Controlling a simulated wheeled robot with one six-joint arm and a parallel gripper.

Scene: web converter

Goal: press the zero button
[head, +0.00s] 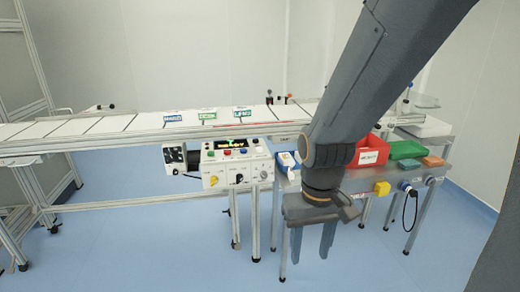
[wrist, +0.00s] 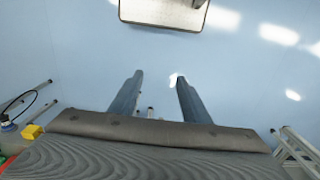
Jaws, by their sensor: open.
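A white control box (head: 234,172) hangs at the front of the conveyor, left of my arm in the head view. Its top carries a dark display (head: 228,143) with yellow characters and a row of small coloured buttons (head: 227,152), green, red and blue among them. Its front has a yellow button (head: 213,181) and dark knobs. The labels are too small to read, so I cannot tell which is the zero button. My gripper (head: 312,256) points down over the floor, right of and nearer than the box. Its fingers are apart and empty, also in the wrist view (wrist: 159,77).
The conveyor (head: 90,130) runs behind the box, with several labelled cards on it. A steel table (head: 360,185) on the right holds a red bin (head: 372,152), a green bin (head: 405,150) and a white-and-blue item (head: 287,160). Blue floor (head: 150,235) is open in front.

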